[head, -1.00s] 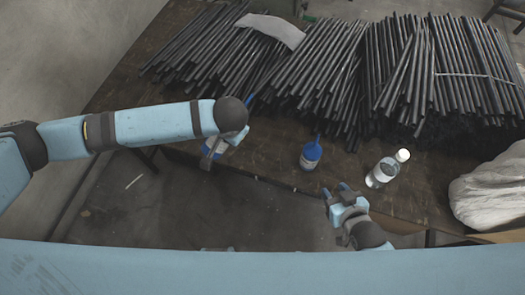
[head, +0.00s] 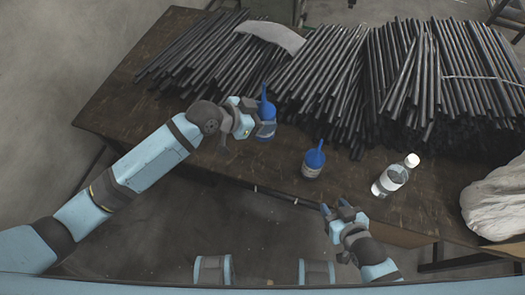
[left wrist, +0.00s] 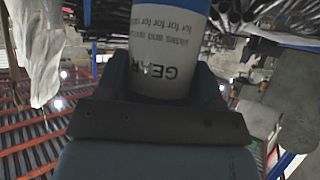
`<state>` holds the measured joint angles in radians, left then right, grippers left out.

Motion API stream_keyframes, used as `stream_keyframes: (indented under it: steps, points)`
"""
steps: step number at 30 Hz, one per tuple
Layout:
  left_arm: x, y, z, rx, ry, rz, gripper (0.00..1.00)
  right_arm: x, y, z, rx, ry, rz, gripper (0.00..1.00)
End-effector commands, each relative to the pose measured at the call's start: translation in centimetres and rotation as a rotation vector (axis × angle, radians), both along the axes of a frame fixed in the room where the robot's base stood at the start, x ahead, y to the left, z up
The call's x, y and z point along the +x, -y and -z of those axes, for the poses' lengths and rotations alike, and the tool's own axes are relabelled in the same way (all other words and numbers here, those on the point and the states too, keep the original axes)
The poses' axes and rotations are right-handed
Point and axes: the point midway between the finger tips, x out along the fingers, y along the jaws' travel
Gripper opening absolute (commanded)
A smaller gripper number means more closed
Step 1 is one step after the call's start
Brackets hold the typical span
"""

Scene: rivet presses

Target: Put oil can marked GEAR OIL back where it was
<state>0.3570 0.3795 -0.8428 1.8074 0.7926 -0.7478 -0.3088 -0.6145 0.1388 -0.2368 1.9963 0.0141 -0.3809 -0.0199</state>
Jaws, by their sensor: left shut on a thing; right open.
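My left gripper (head: 262,128) is shut on a blue oil can (head: 266,107) with a pointed spout. It holds the can roughly upright over the table, near the front ends of the rods. I cannot tell whether the can's base touches the table. In the left wrist view the held can's white label (left wrist: 165,48) reads GEAR, upside down; the jaws hide the rest of that line. A second blue oil can (head: 313,160) stands on the table to the right, its label unreadable. My right gripper (head: 338,211) is open and empty, near the table's front edge.
Stacks of dark rods (head: 325,80) cover the back of the table (head: 215,165), with a white cloth (head: 272,36) on them. A pale sack (head: 495,205) lies at the right.

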Motion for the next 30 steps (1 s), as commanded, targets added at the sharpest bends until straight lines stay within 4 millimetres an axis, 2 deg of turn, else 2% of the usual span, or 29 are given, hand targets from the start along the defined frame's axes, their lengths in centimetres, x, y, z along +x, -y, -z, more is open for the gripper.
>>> stream_keyframes:
  steps: [1, 6, 12, 20, 27, 30]
  points:
    - [0.0, 0.0, 1.6, 0.0, -0.004, -0.002, 0.09, 0.0, 0.0, 0.0, 0.0, 0.0, 0.0, 0.45]
    - [0.0, 0.1, 6.2, 0.001, -0.003, -0.002, 0.09, 0.0, 0.0, 0.2, 0.002, 0.0, 0.001, 0.45]
    - [0.0, 0.0, 10.5, 0.003, -0.002, -0.001, 0.09, 0.1, 0.1, 0.5, 0.001, -0.004, 0.004, 0.45]
    - [-0.1, 0.1, 12.5, 0.0, -0.001, -0.001, 0.09, 0.1, 0.1, 0.6, 0.003, -0.004, 0.005, 0.45]
    - [0.0, 0.1, 15.6, 0.001, 0.0, -0.001, 0.09, 0.2, 0.1, 1.0, 0.006, -0.008, 0.008, 0.45]
    - [0.0, 0.1, 15.6, 0.0, 0.0, -0.001, 0.09, 0.2, 0.0, 0.9, 0.007, -0.008, 0.008, 0.45]
